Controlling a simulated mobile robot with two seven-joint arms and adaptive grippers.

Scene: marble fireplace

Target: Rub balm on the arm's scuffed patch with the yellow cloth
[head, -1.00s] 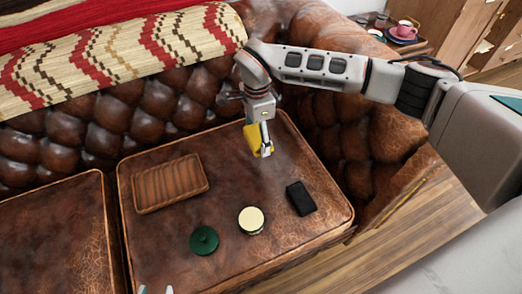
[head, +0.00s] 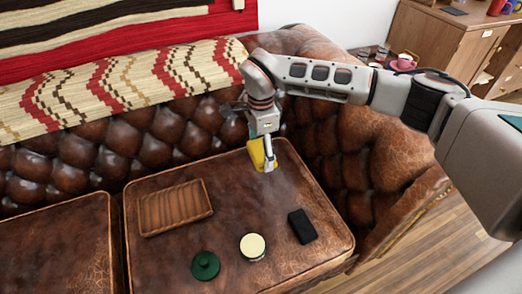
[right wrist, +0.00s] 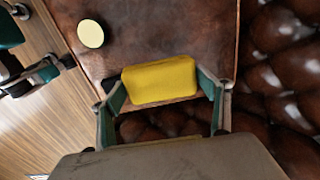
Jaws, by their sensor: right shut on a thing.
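The yellow cloth (head: 256,154) is folded in my right gripper (head: 268,168), which is shut on it above the back of the right seat cushion. The cloth (right wrist: 160,80) also shows between the fingers in the right wrist view. An open round tin of pale balm (head: 252,246) stands on the cushion, with a green lid (head: 205,265) beside it. The brown leather sofa arm (head: 385,185) is at the right, with lighter crackled leather towards its front; I cannot tell the scuffed patch's exact bounds. My left gripper (right wrist: 45,35) shows at the left edge of the right wrist view, fingers apart.
An empty wooden tray (head: 175,207) and a black block (head: 302,226) lie on the right seat cushion (head: 225,225). The tufted backrest (head: 75,155) rises behind, with a patterned throw over it. Behind the sofa arm is a low table with a pink cup (head: 404,62).

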